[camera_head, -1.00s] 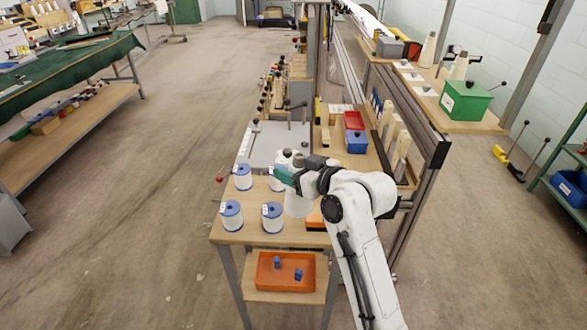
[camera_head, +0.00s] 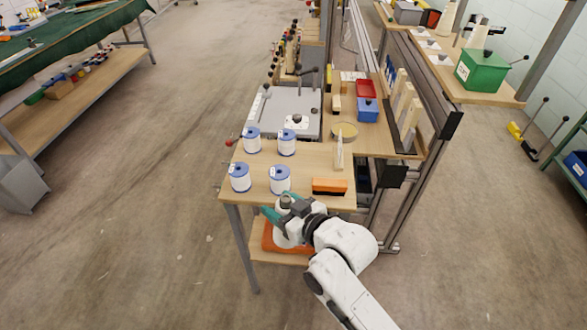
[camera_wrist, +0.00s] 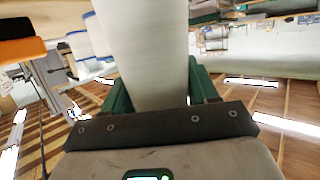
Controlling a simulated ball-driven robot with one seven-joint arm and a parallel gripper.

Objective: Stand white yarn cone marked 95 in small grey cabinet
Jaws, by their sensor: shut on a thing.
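My gripper (camera_head: 283,211) has green fingers and is shut on a white yarn cone (camera_head: 287,238). The cone hangs in front of the near edge of the wooden bench, apart from the bench top. In the wrist view the pale cone (camera_wrist: 147,55) stands between the green fingers. No number can be read on it. A small grey cabinet-like box (camera_head: 20,187) is on the floor at the left edge, by the end of the green-topped table. Its inside is not visible, and I cannot tell if it is the named cabinet.
Several white spools with blue ends, one a spool (camera_head: 280,180), stand on the bench (camera_head: 313,155). An orange-black block (camera_head: 330,186) lies near its front edge. An orange tray (camera_head: 268,240) is on the lower shelf, partly behind the cone. Open floor (camera_head: 130,220) lies to the left.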

